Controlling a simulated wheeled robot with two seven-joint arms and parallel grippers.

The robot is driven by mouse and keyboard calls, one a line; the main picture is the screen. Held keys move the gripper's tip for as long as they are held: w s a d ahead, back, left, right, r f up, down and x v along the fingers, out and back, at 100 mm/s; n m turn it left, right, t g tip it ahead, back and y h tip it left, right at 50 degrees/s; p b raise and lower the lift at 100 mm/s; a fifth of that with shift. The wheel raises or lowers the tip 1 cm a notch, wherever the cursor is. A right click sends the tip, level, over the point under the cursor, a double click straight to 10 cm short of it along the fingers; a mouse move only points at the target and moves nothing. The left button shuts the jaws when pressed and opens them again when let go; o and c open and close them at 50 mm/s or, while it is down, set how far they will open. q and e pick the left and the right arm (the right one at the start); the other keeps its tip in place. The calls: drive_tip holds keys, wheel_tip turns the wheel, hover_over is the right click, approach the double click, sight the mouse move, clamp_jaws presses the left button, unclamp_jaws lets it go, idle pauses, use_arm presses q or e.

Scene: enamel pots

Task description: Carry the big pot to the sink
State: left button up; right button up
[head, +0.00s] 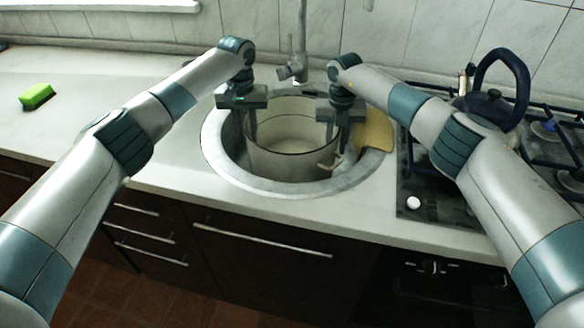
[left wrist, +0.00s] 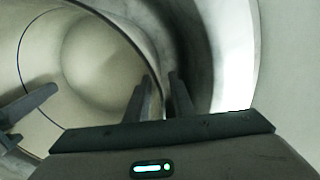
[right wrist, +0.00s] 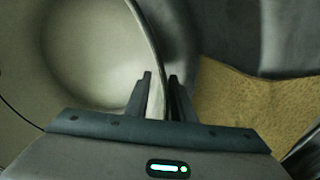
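The big pot (head: 285,165), cream enamel with a dark rim line, is upright within the round metal sink basin (head: 235,175). Its upper part stands above the basin rim; its base is hidden, so I cannot tell whether it rests on the bottom. My left gripper (head: 250,130) is shut on the pot's left rim, with the wall between its fingers in the left wrist view (left wrist: 162,92). My right gripper (head: 343,140) is shut on the right rim; the wall also shows between its fingers in the right wrist view (right wrist: 158,90).
A faucet (head: 298,60) stands behind the basin. A tan board or cloth (head: 376,130) lies at the sink's right edge. A dark kettle (head: 490,105) stands on the gas stove (head: 430,205) at right. A green sponge (head: 37,96) lies far left; the counter between is clear.

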use_arm(q)
wheel_tip(320, 180, up, 11)
drive_tip(key=shift+r, duration=0.2)
idle(0.3)
use_arm(e)
drive_tip(key=shift+r, duration=0.1)
wheel_tip(320, 180, up, 12)
drive_tip(key=shift+f, duration=0.1)
idle(0.7)
idle(0.4)
